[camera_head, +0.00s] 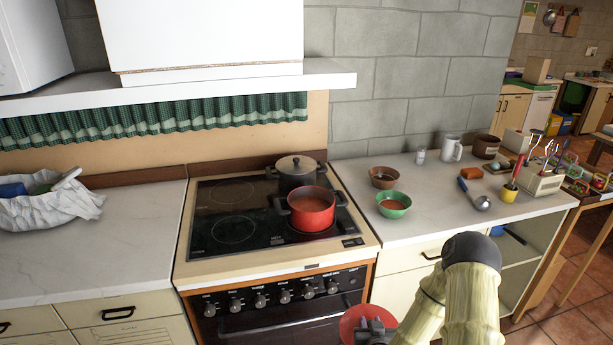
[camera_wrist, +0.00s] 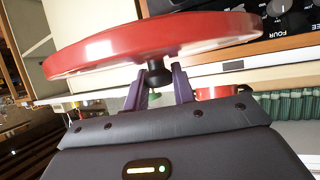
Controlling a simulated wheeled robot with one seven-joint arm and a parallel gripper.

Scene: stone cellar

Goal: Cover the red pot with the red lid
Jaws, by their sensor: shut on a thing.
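The red pot (camera_head: 311,208) stands uncovered on the front right of the black cooktop, with reddish-brown contents. It has two dark side handles. The red lid (camera_head: 354,322) is held in front of the oven, low and right of the pot. In the wrist view the lid (camera_wrist: 150,45) is a broad red disc with a dark knob. My gripper (camera_wrist: 158,78) is shut on that knob. My gripper also shows in the head view (camera_head: 376,328), apart from the pot and below the counter top.
A brown bowl (camera_head: 383,178), a green bowl (camera_head: 394,204) and a ladle (camera_head: 480,202) are on the right counter. The left counter (camera_head: 120,240) has free room beside a white bag (camera_head: 45,205).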

